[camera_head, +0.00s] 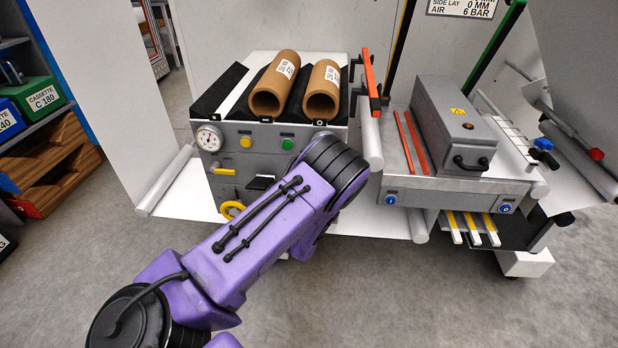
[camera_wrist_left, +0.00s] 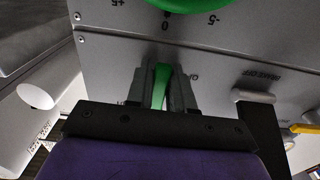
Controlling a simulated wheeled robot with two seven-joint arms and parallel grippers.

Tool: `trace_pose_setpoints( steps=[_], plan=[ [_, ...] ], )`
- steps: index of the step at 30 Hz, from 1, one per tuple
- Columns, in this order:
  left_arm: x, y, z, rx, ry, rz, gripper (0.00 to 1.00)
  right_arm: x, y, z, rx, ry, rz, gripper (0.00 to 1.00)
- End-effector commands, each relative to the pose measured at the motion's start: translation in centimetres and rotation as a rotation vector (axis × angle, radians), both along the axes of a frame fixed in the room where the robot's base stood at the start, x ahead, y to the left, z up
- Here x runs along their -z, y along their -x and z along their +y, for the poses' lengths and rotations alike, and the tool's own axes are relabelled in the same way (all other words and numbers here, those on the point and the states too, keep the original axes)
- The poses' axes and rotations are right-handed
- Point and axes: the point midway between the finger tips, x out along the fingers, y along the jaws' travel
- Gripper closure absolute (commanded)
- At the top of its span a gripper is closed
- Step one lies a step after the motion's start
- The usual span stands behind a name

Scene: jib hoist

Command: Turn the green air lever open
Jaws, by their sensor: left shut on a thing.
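The green air lever (camera_wrist_left: 161,84) is in the left wrist view, upright in the picture against the grey machine panel (camera_wrist_left: 215,58). My left gripper (camera_wrist_left: 162,90) is shut on it, one dark finger on each side. The lever's lower part is hidden between the fingers and the gripper body. In the head view my purple left arm reaches to the front of the machine, and its forearm hides the gripper and the lever. My right gripper is in neither view.
A larger green round part (camera_wrist_left: 185,3) sits above the lever. A pale handle (camera_wrist_left: 253,96) is to the right. In the head view, two brown rolls (camera_head: 274,88) lie on top, with a gauge (camera_head: 209,138) and a yellow handle (camera_head: 223,171) on the front.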

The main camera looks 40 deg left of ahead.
Motion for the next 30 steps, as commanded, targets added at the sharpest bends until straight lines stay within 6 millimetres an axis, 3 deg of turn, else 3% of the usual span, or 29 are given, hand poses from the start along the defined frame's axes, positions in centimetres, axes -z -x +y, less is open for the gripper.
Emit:
trace_pose_setpoints(
  steps=[1,2,3,13,24,30],
  plan=[
    [0.2,0.2,0.0,-0.002,0.0,0.007,0.69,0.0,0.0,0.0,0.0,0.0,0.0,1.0],
    [0.2,0.2,0.0,-0.002,0.0,0.007,0.59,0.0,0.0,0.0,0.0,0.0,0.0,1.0],
    [0.2,0.1,0.0,-0.001,0.001,0.006,0.57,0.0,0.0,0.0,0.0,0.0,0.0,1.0],
    [0.1,0.5,-0.5,0.001,0.001,0.004,0.57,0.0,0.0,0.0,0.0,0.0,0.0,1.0],
    [0.1,7.1,-5.1,0.001,0.0,0.005,0.57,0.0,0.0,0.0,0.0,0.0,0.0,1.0],
    [0.1,8.7,-6.2,-0.001,0.001,0.004,0.57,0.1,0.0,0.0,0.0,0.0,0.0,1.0]
  ],
)
